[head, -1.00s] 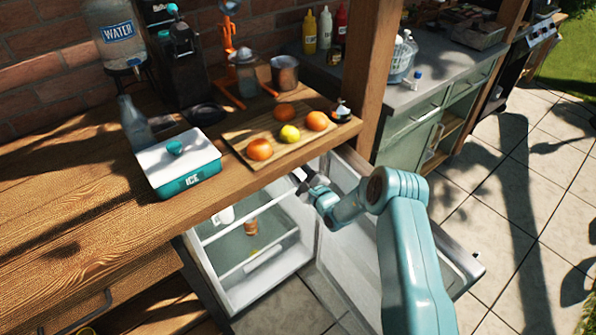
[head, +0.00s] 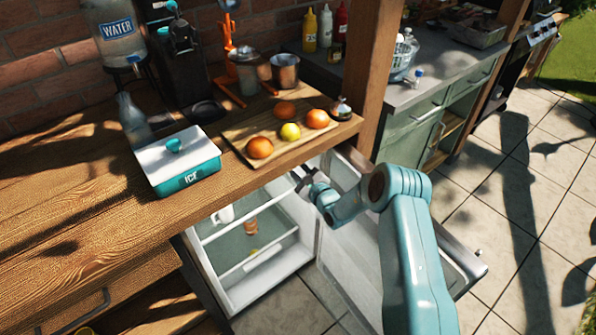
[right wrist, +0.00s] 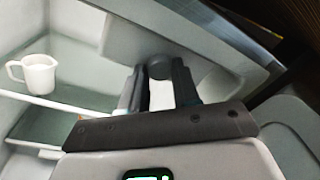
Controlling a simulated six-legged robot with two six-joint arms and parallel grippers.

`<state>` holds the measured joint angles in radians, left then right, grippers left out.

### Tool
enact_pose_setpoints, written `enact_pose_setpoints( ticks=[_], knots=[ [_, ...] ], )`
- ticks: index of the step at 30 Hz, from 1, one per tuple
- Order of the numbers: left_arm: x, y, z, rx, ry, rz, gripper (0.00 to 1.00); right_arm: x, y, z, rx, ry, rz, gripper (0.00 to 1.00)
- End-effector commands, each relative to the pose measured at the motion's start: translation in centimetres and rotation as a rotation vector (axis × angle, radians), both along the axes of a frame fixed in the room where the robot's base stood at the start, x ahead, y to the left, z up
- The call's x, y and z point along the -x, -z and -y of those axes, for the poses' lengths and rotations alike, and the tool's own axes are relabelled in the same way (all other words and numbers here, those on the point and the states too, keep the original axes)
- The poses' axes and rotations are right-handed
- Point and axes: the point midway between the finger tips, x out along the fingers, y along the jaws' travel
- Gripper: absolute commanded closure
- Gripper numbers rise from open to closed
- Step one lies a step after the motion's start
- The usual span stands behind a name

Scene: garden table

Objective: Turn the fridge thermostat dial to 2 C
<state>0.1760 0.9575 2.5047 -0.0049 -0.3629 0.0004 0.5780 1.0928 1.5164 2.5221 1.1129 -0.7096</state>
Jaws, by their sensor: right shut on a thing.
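The fridge (head: 232,290) stands open under the wooden counter, with its door swung out to the right. My right arm reaches down to the upper right part of the fridge opening. My right gripper (right wrist: 160,90) is shut on a dark grey round dial (right wrist: 159,66) on the fridge's pale inner wall. In the head view the right gripper (head: 301,179) is small and the dial cannot be made out. The dial's marks and setting are not readable in either view. My left gripper is not in view.
A white jug (right wrist: 36,74) stands on a fridge shelf left of the gripper. The counter edge (head: 270,178) lies just above my right gripper; the fridge door (head: 345,285) is close by. An ice box (head: 178,160) and a fruit board (head: 240,133) sit on the counter.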

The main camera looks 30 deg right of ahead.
Motion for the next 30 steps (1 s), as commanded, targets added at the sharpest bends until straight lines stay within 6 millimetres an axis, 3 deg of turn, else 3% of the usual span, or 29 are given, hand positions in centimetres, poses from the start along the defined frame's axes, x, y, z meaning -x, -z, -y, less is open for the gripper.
enact_pose_setpoints(
  ticks=[18, 30],
  knots=[
    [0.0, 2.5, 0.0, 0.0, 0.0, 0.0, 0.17, 0.0, 0.0, 0.0, -0.566, 0.001, -0.045, 1.0],
    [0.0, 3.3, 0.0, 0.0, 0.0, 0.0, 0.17, 0.0, -0.1, 0.1, -0.826, 0.001, -0.065, 1.0]
  ],
)
